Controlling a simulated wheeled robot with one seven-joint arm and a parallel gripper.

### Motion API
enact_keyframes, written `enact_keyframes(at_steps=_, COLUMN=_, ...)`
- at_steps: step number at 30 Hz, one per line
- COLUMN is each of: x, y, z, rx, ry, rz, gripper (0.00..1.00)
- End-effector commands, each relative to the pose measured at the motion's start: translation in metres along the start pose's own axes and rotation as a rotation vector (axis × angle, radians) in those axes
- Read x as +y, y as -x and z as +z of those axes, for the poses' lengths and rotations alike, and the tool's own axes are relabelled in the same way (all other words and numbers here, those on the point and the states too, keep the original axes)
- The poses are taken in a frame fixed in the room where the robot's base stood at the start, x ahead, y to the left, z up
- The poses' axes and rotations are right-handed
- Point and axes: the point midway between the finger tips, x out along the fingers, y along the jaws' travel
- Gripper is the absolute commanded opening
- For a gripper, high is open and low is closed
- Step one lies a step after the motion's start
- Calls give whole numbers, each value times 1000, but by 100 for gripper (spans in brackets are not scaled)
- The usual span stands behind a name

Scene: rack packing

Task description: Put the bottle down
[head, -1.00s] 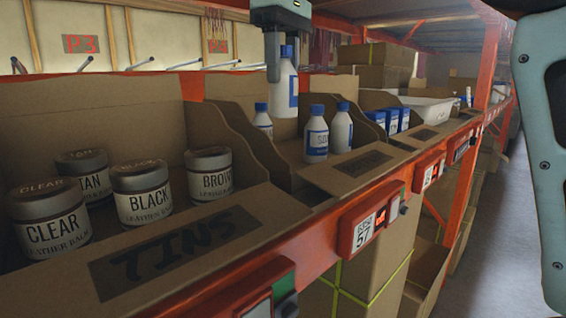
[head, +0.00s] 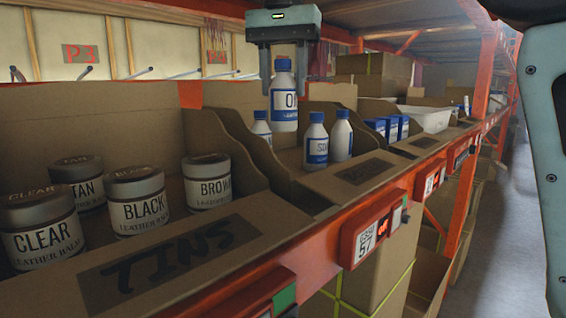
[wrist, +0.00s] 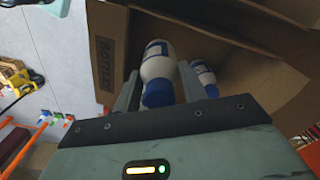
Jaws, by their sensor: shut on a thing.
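My gripper (head: 284,72) is shut on a white bottle with a blue cap and blue label (head: 285,105), held upright by its upper part. In the head view the bottle hangs above and behind the standing bottles in the cardboard bottle box (head: 350,185). Three similar bottles show there: one at the left (head: 262,128), one in front (head: 316,142), one at the right (head: 341,138). In the wrist view the held bottle (wrist: 157,72) sits between the fingers, over the box, with another bottle (wrist: 204,78) close to its right. The gap beneath it cannot be judged.
A box of leather balm tins (head: 134,200) stands at the left, behind a cardboard divider (head: 235,150). Blue-and-white packs (head: 392,128) and a white tub (head: 428,118) are farther right. An orange shelf beam (head: 330,235) with a number display (head: 372,236) runs along the front.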

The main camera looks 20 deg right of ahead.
Motion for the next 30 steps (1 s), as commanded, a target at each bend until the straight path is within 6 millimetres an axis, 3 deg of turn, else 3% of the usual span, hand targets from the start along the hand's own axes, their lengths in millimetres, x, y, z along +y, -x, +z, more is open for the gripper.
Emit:
enact_keyframes(at_steps=6, x=1, y=-37, z=1, rx=-2, ry=1, rz=2, gripper=17)
enact_keyframes(at_steps=18, x=1, y=-83, z=1, rx=-1, ry=2, rz=2, gripper=17)
enact_keyframes(at_steps=30, x=1, y=-90, z=0, rx=0, ry=2, rz=0, gripper=17)
